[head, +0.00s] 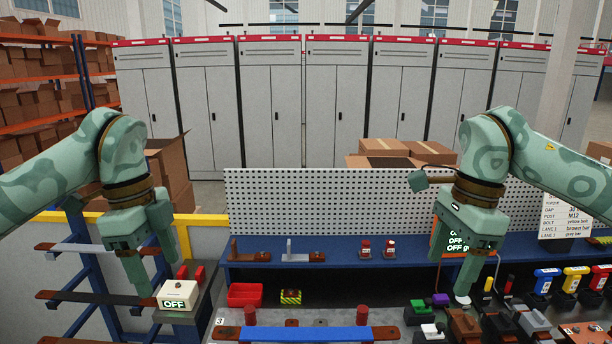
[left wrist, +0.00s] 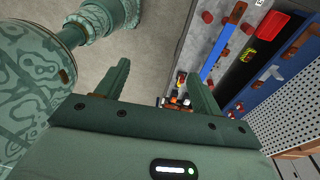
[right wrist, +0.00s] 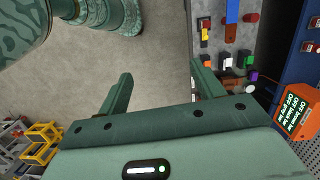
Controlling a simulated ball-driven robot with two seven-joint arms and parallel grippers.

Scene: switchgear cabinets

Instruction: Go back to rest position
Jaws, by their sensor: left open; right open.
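My left gripper (head: 160,278) hangs pointing down at the left in the head view, above and beside a cream box with an OFF display (head: 174,304). In the left wrist view its two fingers (left wrist: 158,72) are spread with nothing between them in their grip. My right gripper (head: 465,290) hangs pointing down at the right, over the near side of the workbench. In the right wrist view its fingers (right wrist: 161,75) are apart and empty, with bare floor showing between them. Both arms are bent, with elbows raised and forearms hanging.
A blue workbench (head: 330,262) with a white pegboard (head: 320,205) stands ahead. A blue bar (head: 305,333), a red bin (head: 245,294) and several coloured parts lie near it. A rack with bars (head: 75,296) is at the left. Grey cabinets (head: 335,110) line the back.

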